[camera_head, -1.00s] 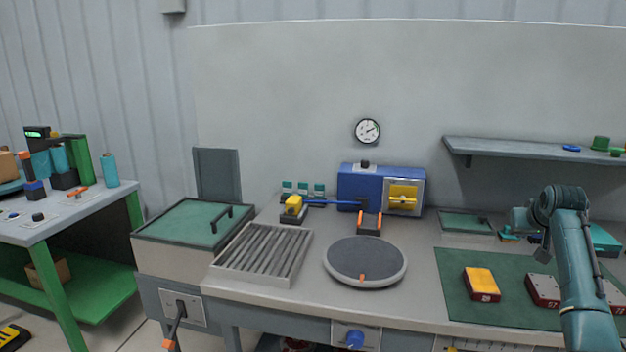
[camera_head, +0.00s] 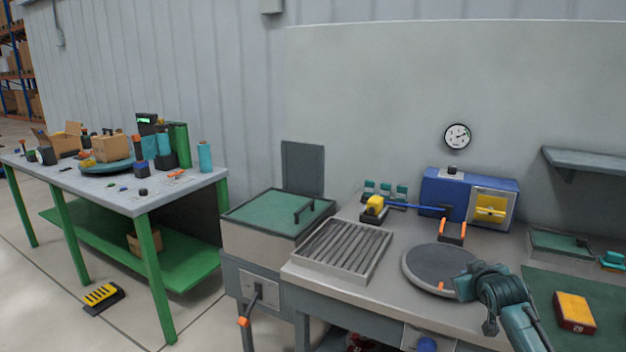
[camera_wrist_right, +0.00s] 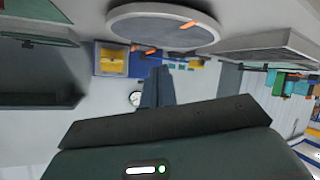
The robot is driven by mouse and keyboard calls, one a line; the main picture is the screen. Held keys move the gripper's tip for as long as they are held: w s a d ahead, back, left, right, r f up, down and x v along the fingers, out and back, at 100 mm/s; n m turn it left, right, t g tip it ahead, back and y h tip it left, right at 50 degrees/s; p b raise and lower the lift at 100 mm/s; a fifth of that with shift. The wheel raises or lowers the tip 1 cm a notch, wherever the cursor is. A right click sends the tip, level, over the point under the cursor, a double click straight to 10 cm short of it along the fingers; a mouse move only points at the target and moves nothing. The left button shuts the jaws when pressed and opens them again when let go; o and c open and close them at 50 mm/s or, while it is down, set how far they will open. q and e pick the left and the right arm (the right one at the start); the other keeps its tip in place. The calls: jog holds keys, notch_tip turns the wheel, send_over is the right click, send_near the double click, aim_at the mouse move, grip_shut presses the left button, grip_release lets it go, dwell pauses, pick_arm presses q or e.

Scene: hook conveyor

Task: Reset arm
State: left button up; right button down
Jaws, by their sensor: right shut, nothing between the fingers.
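My right arm (camera_head: 500,290) comes in from the lower right in the head view, and its bent joint overlaps the right edge of the round grey turntable (camera_head: 428,268). The fingers point toward the wall and the gauge (camera_wrist_right: 135,98), and the turntable (camera_wrist_right: 163,28) lies at the top of that view. My left gripper is not in view.
The bench holds a slatted rack (camera_head: 343,250), a blue machine (camera_head: 455,190) and a yellow-topped red box (camera_head: 574,312) on a green mat. A green-lidded bin (camera_head: 275,215) stands left of it.

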notch_tip(320, 180, up, 7)
jog(key=w+t, duration=0.2)
jog(key=t, duration=0.3)
jog(key=s+a+f+n+g+y, duration=0.1)
jog(key=s+a+f+g+y, duration=0.1)
jog(key=s+a+f, duration=0.55)
jog(key=s+a+f+n+g+y, duration=0.1)
jog(key=s+a+f, duration=0.4)
jog(key=s+f, duration=0.5)
jog(key=s+a+f+g, duration=0.1)
jog(key=s+a+f, duration=0.2)
jog(key=s, duration=0.4)
jog(key=s+a+f+g+y, duration=0.1)
jog(key=s+a+f, duration=0.2)
jog(key=s, duration=0.4)
jog(key=s+a+f+m+g+y, duration=0.1)
jog(key=s+a+f, duration=0.2)
jog(key=s, duration=0.5)
jog(key=shift+a+f+g, duration=0.15)
jog(key=shift+f+g, duration=0.2)
jog(key=shift+g, duration=0.05)
